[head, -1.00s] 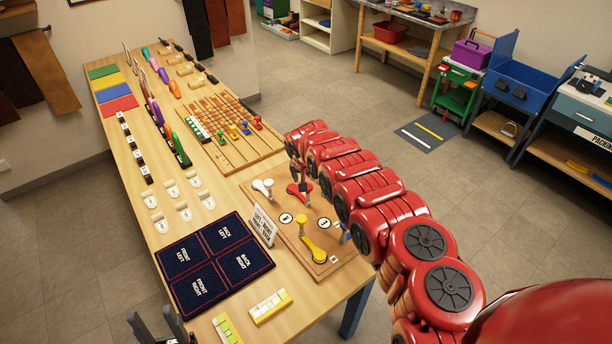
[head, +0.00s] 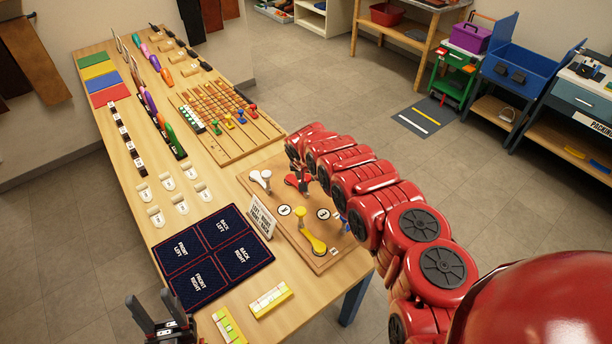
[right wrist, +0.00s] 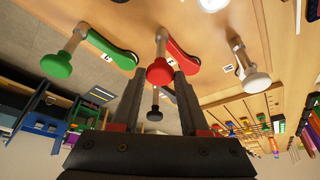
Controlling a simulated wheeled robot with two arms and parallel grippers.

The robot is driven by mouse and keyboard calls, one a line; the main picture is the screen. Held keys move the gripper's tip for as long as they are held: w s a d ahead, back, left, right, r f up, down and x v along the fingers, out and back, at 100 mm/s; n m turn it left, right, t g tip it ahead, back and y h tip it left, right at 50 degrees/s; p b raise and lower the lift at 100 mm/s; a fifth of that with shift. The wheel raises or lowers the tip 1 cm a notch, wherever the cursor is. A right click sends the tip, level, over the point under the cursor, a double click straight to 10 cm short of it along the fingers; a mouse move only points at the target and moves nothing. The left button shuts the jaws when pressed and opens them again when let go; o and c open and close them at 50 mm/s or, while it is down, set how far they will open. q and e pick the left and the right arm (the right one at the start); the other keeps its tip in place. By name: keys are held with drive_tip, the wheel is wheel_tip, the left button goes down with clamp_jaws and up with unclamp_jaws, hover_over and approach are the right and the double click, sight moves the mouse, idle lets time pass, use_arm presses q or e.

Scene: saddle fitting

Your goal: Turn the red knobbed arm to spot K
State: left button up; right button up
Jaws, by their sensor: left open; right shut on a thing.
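The red knobbed arm (head: 305,184) is on the wooden board (head: 283,238), partly hidden by my right arm in the head view. In the right wrist view the red arm (right wrist: 184,58) shows large, its round knob towards the camera. My right gripper (right wrist: 158,82) is shut on that knob, with a dark finger on each side. Small lettered labels lie by the arms; I cannot read a K on any of them. My left gripper (head: 157,312) is open and empty at the lower left, near the table's front edge.
White (head: 261,179) and yellow (head: 312,242) knobbed arms stand on the same board. A small sign (head: 262,217) stands at the board's left edge, beside the dark mat (head: 213,254).

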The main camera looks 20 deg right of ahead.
clamp_jaws()
idle(0.9)
